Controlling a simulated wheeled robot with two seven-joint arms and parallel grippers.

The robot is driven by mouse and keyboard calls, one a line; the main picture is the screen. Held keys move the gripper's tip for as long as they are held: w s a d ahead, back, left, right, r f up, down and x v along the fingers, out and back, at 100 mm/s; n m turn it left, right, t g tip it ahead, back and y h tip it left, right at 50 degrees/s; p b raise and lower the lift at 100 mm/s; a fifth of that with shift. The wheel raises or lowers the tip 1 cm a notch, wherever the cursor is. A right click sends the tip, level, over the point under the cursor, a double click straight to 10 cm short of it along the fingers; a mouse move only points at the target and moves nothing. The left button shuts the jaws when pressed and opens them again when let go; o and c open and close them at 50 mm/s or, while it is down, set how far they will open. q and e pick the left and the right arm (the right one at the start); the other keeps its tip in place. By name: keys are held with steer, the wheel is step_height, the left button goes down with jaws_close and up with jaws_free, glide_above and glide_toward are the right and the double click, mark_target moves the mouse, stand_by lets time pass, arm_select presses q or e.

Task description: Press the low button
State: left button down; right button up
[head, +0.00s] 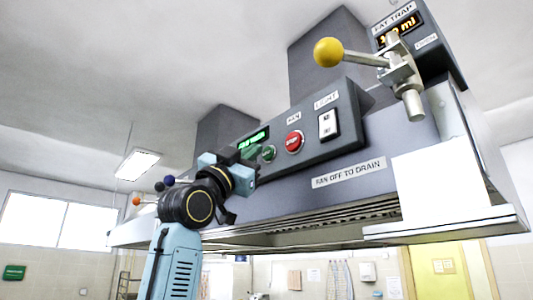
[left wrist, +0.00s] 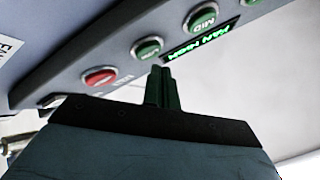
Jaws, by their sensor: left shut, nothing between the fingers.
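The low button (left wrist: 148,47) is a round green button on the hood's dark control panel, between the red stop button (left wrist: 100,76) and the green mid button (left wrist: 202,17) in the left wrist view. In the head view the low button (head: 269,153) shows just right of my left gripper (head: 250,163). My left gripper's fingers (left wrist: 160,70) are shut and empty, with their tips just below the low button in the wrist picture. I cannot tell whether they touch it. In the head view my left gripper hides the panel's left part. My right gripper is not in view.
A lit green display (head: 253,139) sits on the panel, with a white light switch (head: 328,124) to the right. A lever with a yellow ball (head: 328,52) sticks out at the upper right. The hood's lower edge (head: 320,222) runs below the panel.

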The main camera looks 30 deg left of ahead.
arm_select(q)
steer(key=shift+w, duration=0.15)
steer(key=shift+w+d, duration=0.2)
steer(key=shift+w, duration=0.05)
steer(key=shift+w+d, duration=0.15)
steer(key=shift+w, duration=0.25)
stand_by(0.9)
steer(key=shift+s, duration=0.15)
steer(key=shift+s+a+b, duration=0.35)
steer(key=shift+s, duration=0.25)
steer(key=shift+s+a+b, duration=0.3)
steer(key=shift+s, duration=0.5)
steer(key=shift+s+a+b, duration=0.3)
steer(key=shift+s+a, duration=0.05)
steer(key=shift+s, duration=0.4)
steer(key=shift+s+a+b, duration=0.3)
steer(key=shift+s, duration=0.5)
steer(key=shift+w+f, duration=0.1)
